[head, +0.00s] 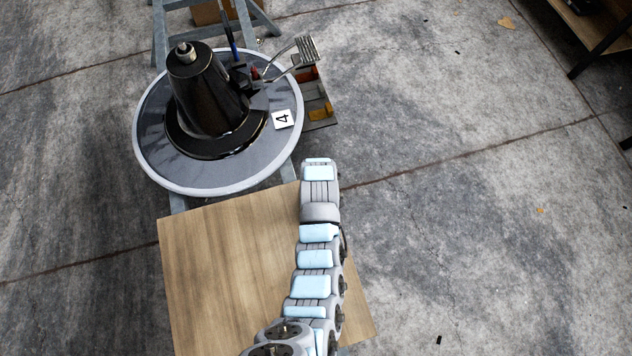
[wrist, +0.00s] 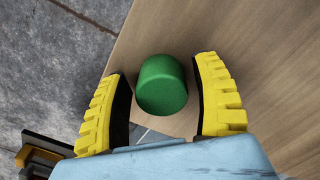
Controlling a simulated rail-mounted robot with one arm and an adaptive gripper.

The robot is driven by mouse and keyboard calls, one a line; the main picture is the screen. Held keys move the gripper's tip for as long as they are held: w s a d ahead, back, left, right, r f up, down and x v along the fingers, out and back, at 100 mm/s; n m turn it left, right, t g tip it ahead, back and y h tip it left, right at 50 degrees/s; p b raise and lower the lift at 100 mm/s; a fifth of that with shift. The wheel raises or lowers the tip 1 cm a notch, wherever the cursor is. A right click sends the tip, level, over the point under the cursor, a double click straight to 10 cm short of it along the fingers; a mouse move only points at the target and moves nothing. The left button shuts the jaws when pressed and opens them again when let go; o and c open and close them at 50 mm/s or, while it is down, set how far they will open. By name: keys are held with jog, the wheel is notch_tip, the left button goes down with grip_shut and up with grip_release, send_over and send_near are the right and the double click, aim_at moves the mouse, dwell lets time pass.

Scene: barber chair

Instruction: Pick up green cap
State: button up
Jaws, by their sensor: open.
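The green cap (wrist: 161,85) shows in the wrist view as a rounded cylinder on the wooden board (wrist: 255,40), near the board's edge. My gripper (wrist: 164,80) is open, with one yellow-and-black finger on each side of the cap. The fingers are not visible there.

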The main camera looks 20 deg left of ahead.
jog(key=c, duration=0.9)
jog(key=shift+c, duration=0.3)
jog(key=shift+r, duration=0.5)
jog(key=r+p, duration=0.1)
jog(key=r, duration=0.2)
jog(key=shift+s+d+r+p, duration=0.15)
jog(key=shift+s+r+p, duration=0.05)
jog(key=shift+p, duration=0.2)
jog(key=s+d+r+p, duration=0.6)
jog(key=s+r, duration=0.3)
jog(key=s, duration=0.3)
notch_tip(320, 180, up, 8)
jog(key=p, duration=0.6)
jog(key=shift+s, duration=0.15)
